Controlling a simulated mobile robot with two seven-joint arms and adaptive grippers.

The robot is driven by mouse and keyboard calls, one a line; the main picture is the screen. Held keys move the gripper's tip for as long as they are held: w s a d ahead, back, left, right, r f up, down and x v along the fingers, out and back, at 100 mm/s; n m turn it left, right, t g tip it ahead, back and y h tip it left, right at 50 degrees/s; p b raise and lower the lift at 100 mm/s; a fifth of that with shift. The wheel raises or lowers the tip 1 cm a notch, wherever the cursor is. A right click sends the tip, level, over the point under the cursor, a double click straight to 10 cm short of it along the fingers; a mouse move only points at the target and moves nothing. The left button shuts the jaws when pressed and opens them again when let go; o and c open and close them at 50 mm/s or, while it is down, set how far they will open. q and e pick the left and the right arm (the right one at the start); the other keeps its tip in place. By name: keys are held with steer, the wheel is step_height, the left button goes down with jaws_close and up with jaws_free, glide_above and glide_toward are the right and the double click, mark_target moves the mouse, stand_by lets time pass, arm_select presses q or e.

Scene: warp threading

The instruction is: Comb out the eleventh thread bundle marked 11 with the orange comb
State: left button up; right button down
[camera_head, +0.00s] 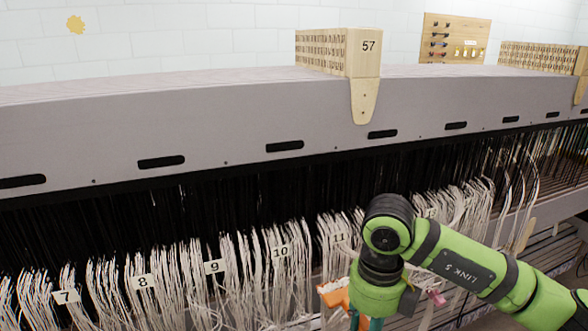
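The thread bundle marked 11 hangs in the middle of the row, with its label 11 (339,238) near the top of the white threads. My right arm reaches in from the right and bends down in front of the threads just right of that label. My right gripper (365,322) is mostly cut off by the bottom edge, with only some teal parts showing. An orange piece, likely the comb (335,297), shows left of my wrist, low in front of bundle 11. Its teeth are not clear, and I cannot see whether the fingers hold it. My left gripper is out of view.
Bundle labels 10 (280,252), 9 (214,267), 8 (142,282) and 7 (65,297) run to the left. A long grey beam (230,115) spans above the threads. A wooden block marked 57 (340,52) sits on it.

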steer(key=n, duration=0.2)
steer(key=n+p, duration=0.1)
steer(key=shift+w+d+r, duration=0.2)
steer(key=shift+d+r, duration=0.05)
steer(key=shift+d, duration=0.1)
steer(key=shift+s+d+r+n+p, duration=0.1)
steer(key=shift+n+p, duration=0.1)
steer(key=shift+n, duration=0.25)
steer(key=shift+s+d+r+n+p, duration=0.1)
steer(key=shift+n+p, duration=0.05)
steer(key=shift+n, duration=0.3)
steer(key=n, duration=0.1)
steer(key=n+p, duration=0.1)
steer(key=r+n, duration=0.1)
steer(key=n, duration=0.1)
steer(key=shift+s+d, duration=0.35)
steer(key=shift+d, duration=0.05)
steer(key=s+d+r+n+p, duration=0.2)
steer(key=n+p, duration=0.1)
steer(key=n, duration=0.8)
steer(key=s+d+r+n+p, duration=0.1)
steer(key=s+r+n+p, duration=0.1)
steer(key=n, duration=0.9)
steer(key=shift+d+n+p, duration=0.3)
steer(key=shift+d+p, duration=0.1)
steer(key=shift+p, duration=0.4)
